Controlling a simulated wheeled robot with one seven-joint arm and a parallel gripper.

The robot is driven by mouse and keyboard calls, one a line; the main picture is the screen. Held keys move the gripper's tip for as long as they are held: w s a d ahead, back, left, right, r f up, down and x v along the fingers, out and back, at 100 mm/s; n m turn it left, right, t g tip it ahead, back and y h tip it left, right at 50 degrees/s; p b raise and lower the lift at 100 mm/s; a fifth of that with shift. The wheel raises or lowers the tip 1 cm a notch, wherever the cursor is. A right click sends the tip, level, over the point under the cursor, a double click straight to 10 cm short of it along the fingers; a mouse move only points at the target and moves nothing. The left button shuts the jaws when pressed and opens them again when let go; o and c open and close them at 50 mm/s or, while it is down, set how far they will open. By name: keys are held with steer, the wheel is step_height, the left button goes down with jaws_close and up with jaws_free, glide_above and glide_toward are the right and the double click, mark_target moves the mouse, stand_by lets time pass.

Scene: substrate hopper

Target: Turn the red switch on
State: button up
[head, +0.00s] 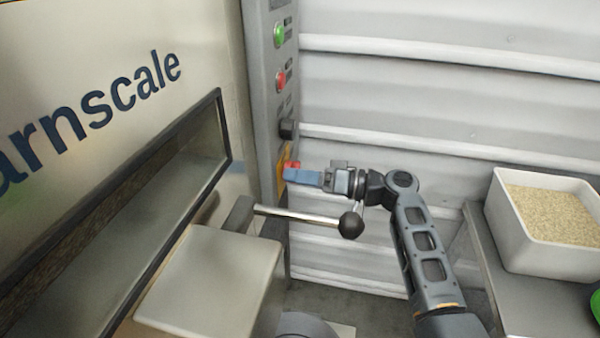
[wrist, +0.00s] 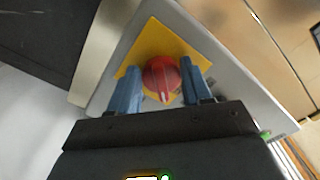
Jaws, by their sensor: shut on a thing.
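The red switch (wrist: 162,76) is a round red knob with a raised grip bar, on a yellow plate (wrist: 150,40) on the side panel of the machine. In the wrist view it sits between the two blue fingers of my gripper (wrist: 163,88), which is shut on it. In the head view my gripper (head: 290,173) reaches left to the panel, and a bit of the red switch (head: 293,164) shows beside the fingertips. The knob's bar points toward my gripper's palm in the wrist view.
Above the switch, the grey panel (head: 262,110) carries a green button (head: 279,34), a red button (head: 281,80) and a black knob (head: 287,130). A lever with a black ball (head: 351,225) sticks out below my gripper. A white bin of grain (head: 545,250) stands at right.

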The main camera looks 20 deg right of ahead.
steer(key=shift+s+r+m+p, duration=0.1)
steer(key=shift+r+m+p, duration=0.1)
steer(key=shift+m+p, duration=1.65)
steer(key=shift+r+m+p, duration=0.15)
steer(key=shift+m+p, duration=0.65)
steer(key=shift+m, duration=2.05)
steer(key=shift+f, duration=0.1)
steer(key=o, duration=1)
steer(key=shift+v, duration=3.9)
